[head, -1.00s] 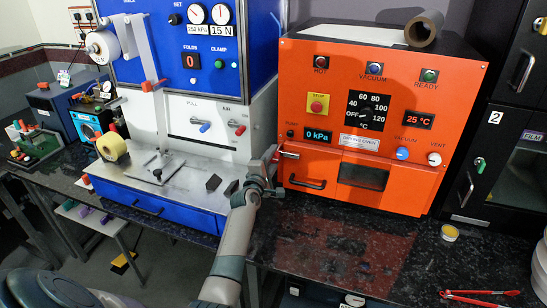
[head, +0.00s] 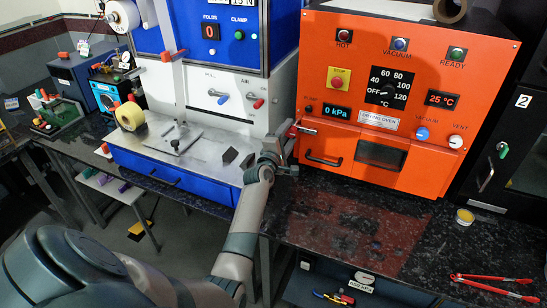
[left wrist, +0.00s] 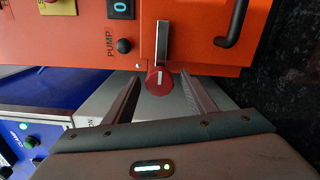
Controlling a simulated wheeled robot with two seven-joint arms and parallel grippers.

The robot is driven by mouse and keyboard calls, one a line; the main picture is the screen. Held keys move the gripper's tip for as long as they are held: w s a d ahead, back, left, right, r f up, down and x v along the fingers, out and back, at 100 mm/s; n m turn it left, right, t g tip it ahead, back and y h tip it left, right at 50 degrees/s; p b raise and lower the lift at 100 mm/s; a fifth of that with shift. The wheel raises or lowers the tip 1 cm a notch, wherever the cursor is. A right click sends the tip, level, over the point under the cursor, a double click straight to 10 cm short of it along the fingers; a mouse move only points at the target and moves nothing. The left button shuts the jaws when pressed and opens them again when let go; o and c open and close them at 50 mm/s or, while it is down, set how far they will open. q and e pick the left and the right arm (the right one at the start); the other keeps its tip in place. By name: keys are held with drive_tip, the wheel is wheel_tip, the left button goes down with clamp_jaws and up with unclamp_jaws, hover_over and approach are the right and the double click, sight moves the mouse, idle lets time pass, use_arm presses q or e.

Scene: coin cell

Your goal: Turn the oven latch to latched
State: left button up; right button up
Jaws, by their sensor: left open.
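The orange drying oven (head: 470,75) stands on the dark bench. Its latch (head: 308,131) is on the left part of the front, a silver bar lying level with a red knob at its left end. In the left wrist view the latch's red knob (left wrist: 160,81) is near the opening between the fingertips, with the silver bar running away from it along the orange front. My left gripper (head: 280,150) is open, just below and left of the latch in the head view. Its two fingers (left wrist: 161,88) flank the knob without visibly closing on it. My right gripper is out of view.
The oven door handle (head: 323,160) is right of and below the latch. A blue and white press (head: 190,188) stands close on the left, with dark blocks on its plate. The bench before the oven is clear.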

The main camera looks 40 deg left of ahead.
use_arm(q)
drive_tip(key=b+v, duration=0.2)
drive_tip(key=v, duration=1.4)
drive_tip(key=shift+b, duration=0.4)
drive_tip(key=shift+d, duration=0.15)
